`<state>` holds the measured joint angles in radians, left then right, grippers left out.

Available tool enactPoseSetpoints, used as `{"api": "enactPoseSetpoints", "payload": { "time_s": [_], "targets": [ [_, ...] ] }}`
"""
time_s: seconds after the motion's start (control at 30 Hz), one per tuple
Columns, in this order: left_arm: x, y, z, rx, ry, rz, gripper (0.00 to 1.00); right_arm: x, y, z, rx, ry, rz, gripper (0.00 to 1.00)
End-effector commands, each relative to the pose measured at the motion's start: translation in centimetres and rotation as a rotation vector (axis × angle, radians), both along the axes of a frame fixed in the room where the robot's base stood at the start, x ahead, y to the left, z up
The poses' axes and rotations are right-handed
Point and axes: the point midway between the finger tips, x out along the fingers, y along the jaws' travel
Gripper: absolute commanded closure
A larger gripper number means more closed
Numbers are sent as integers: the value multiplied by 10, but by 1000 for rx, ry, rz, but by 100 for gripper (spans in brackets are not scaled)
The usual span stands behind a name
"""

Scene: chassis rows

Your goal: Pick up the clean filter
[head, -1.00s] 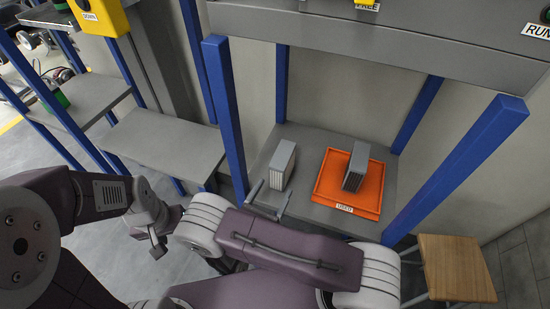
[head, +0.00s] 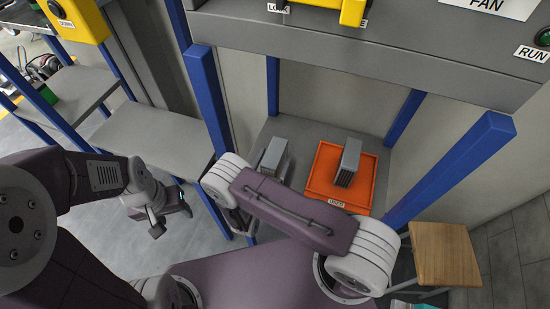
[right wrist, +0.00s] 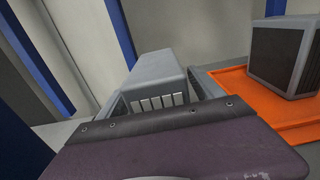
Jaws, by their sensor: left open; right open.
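The clean filter (head: 273,152), a grey block with a pale slotted face, stands on the grey lower shelf, left of the orange tray. It also shows in the right wrist view (right wrist: 158,82). My right gripper (right wrist: 160,98) is open, with one finger on either side of this filter; I cannot tell whether they touch it. In the head view my right arm partly hides the filter and gripper. My left gripper (head: 168,210) is open and empty at the left, over the floor, away from the filter.
A second filter with a dark face (head: 347,162) stands in the orange tray (head: 322,180) labelled USED, close on the right. Blue posts (head: 207,95) frame the shelf, and a grey panel (head: 350,50) overhangs it. A wooden stool (head: 443,252) stands at right.

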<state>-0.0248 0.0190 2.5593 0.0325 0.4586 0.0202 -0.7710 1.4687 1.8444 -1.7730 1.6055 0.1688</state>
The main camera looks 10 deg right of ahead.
Motion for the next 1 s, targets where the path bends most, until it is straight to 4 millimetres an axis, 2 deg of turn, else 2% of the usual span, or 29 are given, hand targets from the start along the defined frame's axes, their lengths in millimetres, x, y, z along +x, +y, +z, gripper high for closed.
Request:
{"api": "enactPoseSetpoints", "payload": {
  "time_s": [0.1, 0.27, 0.3, 0.57, 0.87, 1.0],
  "targets": [
    [0, 0, 4, 0, 1, 0, 45, 8, -6, 0, -1, -1, -1, 24],
    [0, 0, 3, 0, 1, 0, 45, 8, -6, -1, -1, 1, 1, 24],
    [0, 0, 3, 0, 1, 0, 45, 8, -5, -1, -1, 1, 1, 26],
    [0, 0, 3, 0, 1, 0, 45, 8, -6, -1, -1, 1, 1, 99],
    [0, 0, 2, 0, 1, 0, 45, 8, -5, 1, -1, 1, 0, 100],
    [0, 0, -3, 0, 1, 0, 45, 8, -5, 15, 0, -1, 0, 100]
  ]
}}
